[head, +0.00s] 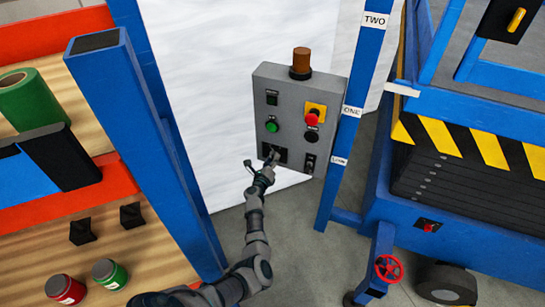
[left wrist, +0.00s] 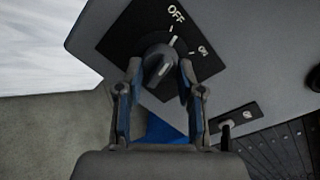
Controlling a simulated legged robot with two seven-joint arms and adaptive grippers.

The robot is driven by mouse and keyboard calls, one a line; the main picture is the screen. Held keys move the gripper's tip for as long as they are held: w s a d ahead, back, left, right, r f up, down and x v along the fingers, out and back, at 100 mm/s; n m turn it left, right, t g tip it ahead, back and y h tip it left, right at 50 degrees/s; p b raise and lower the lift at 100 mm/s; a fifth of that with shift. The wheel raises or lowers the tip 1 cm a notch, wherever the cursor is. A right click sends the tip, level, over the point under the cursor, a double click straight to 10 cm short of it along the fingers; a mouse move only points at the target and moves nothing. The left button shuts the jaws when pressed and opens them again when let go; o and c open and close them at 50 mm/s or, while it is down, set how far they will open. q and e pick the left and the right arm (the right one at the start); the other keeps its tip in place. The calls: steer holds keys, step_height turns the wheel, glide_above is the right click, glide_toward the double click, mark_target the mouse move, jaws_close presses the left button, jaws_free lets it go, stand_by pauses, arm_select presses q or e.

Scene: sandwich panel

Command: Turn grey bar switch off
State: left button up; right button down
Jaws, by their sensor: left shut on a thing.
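The grey bar switch (left wrist: 161,64) is a round dark knob with a raised bar, on a black plate (left wrist: 125,47) marked OFF and ON. The plate is on the lower left of the grey control panel (head: 262,95). In the head view the gripper partly hides this switch. My left gripper (left wrist: 161,72) has one finger on each side of the knob and is shut on it. In the head view my left gripper (head: 269,163) is at the panel's lower left. The bar's exact pointing is hard to tell. My right gripper is not in view.
The panel also carries a green button (head: 272,126), a red button on yellow (head: 312,117), a small lever switch (head: 309,164) and an orange lamp (head: 301,60). A blue post (head: 345,130) stands close on the right, another blue post (head: 150,150) on the left.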

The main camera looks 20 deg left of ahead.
arm_select(q)
steer(key=shift+a+r+n+p, duration=0.15)
steer(key=shift+r+n+p, duration=0.1)
steer(key=shift+n+p, duration=0.85)
steer(key=o, duration=1.1)
steer(key=shift+o, duration=0.3)
steer(key=shift+f, duration=0.15)
steer(key=shift+a, duration=0.1)
